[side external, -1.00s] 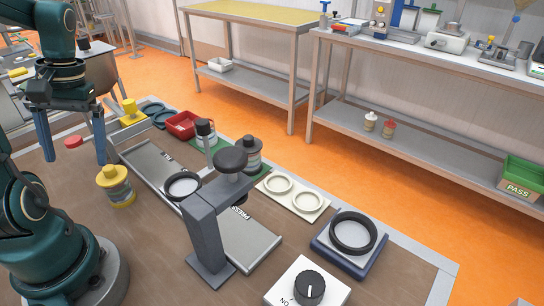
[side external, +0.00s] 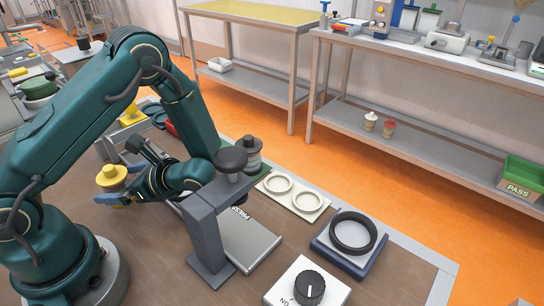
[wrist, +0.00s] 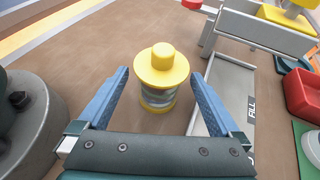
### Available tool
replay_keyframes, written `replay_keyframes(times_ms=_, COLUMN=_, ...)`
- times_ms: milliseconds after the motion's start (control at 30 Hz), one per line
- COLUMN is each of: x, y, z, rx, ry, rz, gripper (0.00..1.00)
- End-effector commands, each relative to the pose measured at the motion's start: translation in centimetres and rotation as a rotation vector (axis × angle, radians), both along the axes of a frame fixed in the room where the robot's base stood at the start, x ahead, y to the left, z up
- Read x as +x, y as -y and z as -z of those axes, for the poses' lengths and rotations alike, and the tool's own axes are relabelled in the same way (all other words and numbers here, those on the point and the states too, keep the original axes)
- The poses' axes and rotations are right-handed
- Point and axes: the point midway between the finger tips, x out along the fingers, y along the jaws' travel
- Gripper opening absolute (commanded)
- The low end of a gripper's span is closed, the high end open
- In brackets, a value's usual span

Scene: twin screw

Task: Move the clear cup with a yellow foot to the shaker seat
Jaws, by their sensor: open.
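The clear cup (side external: 112,180) has yellow ends, a knob on top and grey content; it stands upright on the brown table at the left. In the wrist view the cup (wrist: 160,97) is between the two blue fingers of my gripper (wrist: 158,76), with a gap on each side. My gripper (side external: 120,176) is open and lies low, reaching sideways to the cup; its near finger partly covers the cup's lower part. A black ring on a dark blue base (side external: 350,240) stands at the front right, empty; no label shows whether it is the shaker seat.
A grey press stand (side external: 205,232) with a dark round head rises mid-table beside a metal track (side external: 252,246). A pale plate with two rings (side external: 292,195) lies behind it. A white box with a black knob (side external: 308,288) is in front. A red tray (wrist: 303,92) sits right of the track.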

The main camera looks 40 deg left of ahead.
Motion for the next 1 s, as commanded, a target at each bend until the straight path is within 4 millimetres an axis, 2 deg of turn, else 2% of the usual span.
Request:
replay_keyframes(times_ms=400, x=-1.5, y=-3.7, z=1.7, rx=-0.002, ry=0.000, rz=0.000, gripper=1.00)
replay_keyframes(times_ms=733, x=-1.7, y=-4.2, z=1.9, rx=-0.003, ry=0.003, rz=0.002, gripper=1.00)
replay_keyframes(times_ms=767, x=-1.7, y=-4.2, z=1.9, rx=-0.003, ry=0.003, rz=0.002, gripper=0.96)
replay_keyframes(times_ms=900, x=-1.7, y=-4.2, z=1.9, rx=-0.003, ry=0.003, rz=0.002, gripper=0.42)
replay_keyframes(times_ms=1000, x=-1.7, y=-4.2, z=1.9, rx=-0.003, ry=0.003, rz=0.002, gripper=0.07)
